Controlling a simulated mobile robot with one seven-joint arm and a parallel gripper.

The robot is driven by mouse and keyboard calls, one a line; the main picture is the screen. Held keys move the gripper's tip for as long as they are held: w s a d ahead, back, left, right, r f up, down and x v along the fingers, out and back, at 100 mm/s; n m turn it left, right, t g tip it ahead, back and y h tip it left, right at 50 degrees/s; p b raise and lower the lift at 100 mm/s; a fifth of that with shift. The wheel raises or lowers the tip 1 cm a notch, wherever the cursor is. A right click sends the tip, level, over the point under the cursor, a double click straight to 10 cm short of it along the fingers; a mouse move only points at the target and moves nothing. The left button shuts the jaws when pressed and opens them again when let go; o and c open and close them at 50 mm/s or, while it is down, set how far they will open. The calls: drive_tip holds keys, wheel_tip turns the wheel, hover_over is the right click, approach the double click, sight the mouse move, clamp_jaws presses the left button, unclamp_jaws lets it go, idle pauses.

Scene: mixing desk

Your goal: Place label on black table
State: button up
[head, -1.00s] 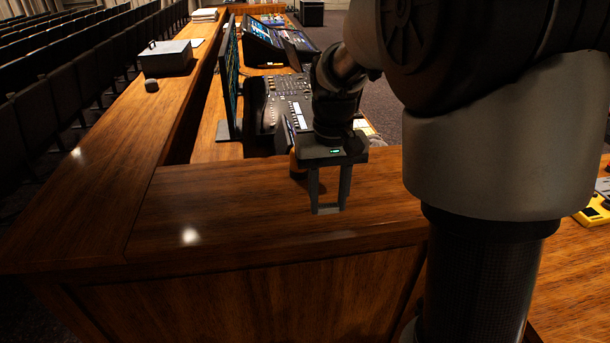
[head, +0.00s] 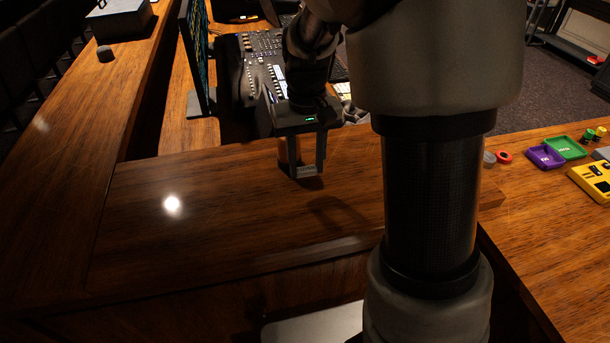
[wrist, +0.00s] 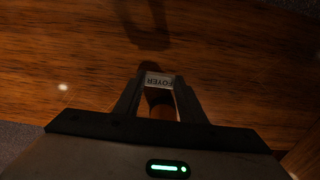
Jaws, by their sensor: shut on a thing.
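My gripper (head: 305,172) hangs over the wooden desk top (head: 220,205), left of my arm column in the head view. It is shut on a small pale label (wrist: 158,80) that reads "FOYER", held across the fingertips. The label seems held above the wood, with the gripper's shadow falling to one side. A brown, round-looking thing (head: 284,150) shows behind the fingers; I cannot tell exactly what it is. No black table can be made out in these views.
A mixing console (head: 262,75) and a monitor (head: 196,60) stand behind the gripper. At right lie a purple tray (head: 545,157), a green tray (head: 567,148) and a yellow device (head: 594,180). A grey box (head: 120,18) sits far left. The desk's front left is clear.

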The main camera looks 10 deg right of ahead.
sight(306, 169)
drive_tip(key=shift+f, duration=2.2)
drive_tip(key=shift+f+b, duration=0.25)
drive_tip(key=shift+b, duration=0.1)
drive_tip(key=o, duration=1)
drive_tip(key=shift+r, duration=0.1)
